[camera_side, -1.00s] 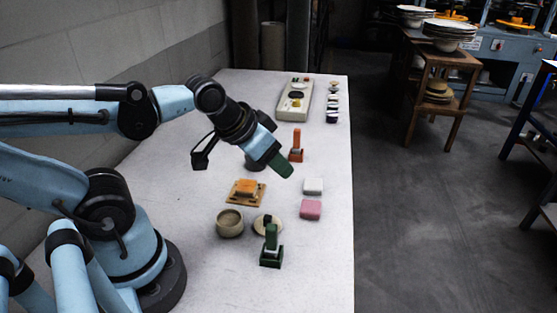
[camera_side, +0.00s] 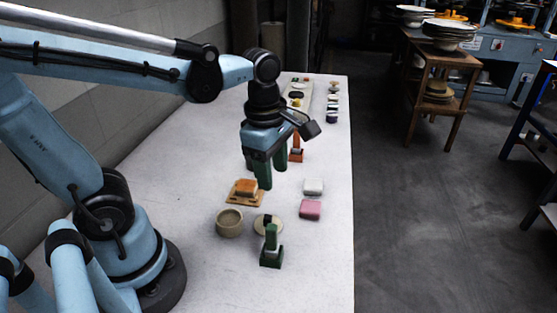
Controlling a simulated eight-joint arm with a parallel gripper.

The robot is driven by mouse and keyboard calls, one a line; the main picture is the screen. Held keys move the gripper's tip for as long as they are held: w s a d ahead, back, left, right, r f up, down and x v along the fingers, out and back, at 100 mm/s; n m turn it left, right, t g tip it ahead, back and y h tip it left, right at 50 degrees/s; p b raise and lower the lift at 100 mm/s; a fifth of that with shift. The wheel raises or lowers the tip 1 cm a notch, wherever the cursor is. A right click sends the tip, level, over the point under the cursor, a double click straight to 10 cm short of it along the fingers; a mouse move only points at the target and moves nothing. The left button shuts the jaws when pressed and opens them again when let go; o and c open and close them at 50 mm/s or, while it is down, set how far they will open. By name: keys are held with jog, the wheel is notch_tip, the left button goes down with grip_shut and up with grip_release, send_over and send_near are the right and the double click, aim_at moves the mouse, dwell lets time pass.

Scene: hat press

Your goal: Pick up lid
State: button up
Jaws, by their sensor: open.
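The lid (camera_side: 259,224) is a round beige disc with a dark knob. It lies flat on the white table, just right of a round beige pot (camera_side: 229,223). A green upright piece on a square base (camera_side: 271,258) stands in front of the lid and hides part of it in this view. My gripper (camera_side: 264,178) points down with its green fingers open and empty. It is above the table, farther back than the lid and apart from it.
An orange block on a wooden board (camera_side: 244,191) lies behind the pot. A white block (camera_side: 313,187) and a pink block (camera_side: 310,209) lie to the right. An orange upright piece (camera_side: 297,148) stands farther back. The table's left part is clear.

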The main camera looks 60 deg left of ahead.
jog(key=n+g, duration=0.1)
jog(key=n, duration=0.3)
send_over(271, 218)
jog(key=f, duration=0.6)
jog(key=shift+w+f, duration=0.15)
jog(key=shift+w, duration=0.15)
jog(key=shift+s+f, duration=0.2)
jog(key=shift+f, duration=2.75)
jog(key=shift+c, duration=0.5)
grip_shut()
